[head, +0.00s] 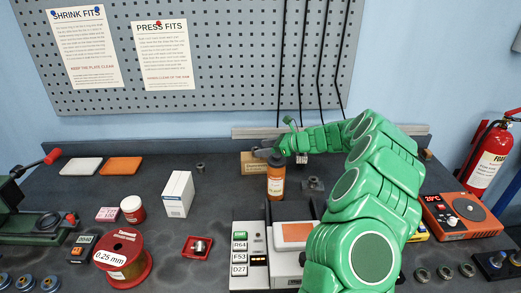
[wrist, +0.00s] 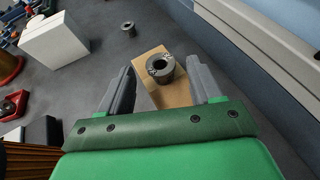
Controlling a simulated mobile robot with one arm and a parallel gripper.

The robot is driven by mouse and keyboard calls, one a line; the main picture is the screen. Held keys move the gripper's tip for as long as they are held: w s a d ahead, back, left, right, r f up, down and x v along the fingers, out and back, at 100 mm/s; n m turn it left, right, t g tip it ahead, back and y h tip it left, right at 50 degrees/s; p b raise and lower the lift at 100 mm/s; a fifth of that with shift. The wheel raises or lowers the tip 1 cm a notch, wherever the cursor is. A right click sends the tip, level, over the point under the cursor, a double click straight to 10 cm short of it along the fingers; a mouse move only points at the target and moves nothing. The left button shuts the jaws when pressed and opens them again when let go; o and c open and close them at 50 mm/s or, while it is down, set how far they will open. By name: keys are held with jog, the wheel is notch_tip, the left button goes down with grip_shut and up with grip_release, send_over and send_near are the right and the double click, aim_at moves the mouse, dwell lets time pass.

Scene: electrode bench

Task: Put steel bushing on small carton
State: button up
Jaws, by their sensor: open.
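A grey steel bushing (wrist: 151,73), a short ring with a dark bore, sits upright on the brown small carton (wrist: 178,95) in the wrist view. My gripper (wrist: 161,68) is open, its two fingers on either side of the bushing with a visible gap at each side. In the head view the small carton (head: 248,168) stands near the back of the bench, left of my green arm, its label partly covered. My gripper (head: 272,151) is low over it there, and the bushing is hard to make out among the dark parts.
An orange bottle (head: 276,188) stands just in front of the carton. Another bushing (head: 200,167) stands on the bench to the left; it also shows in the wrist view (wrist: 128,30). A white box (head: 178,194) is further left. A back rail (head: 250,132) runs behind.

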jog(key=v, duration=0.9)
jog(key=shift+s+d, duration=0.15)
jog(key=shift+d, duration=0.15)
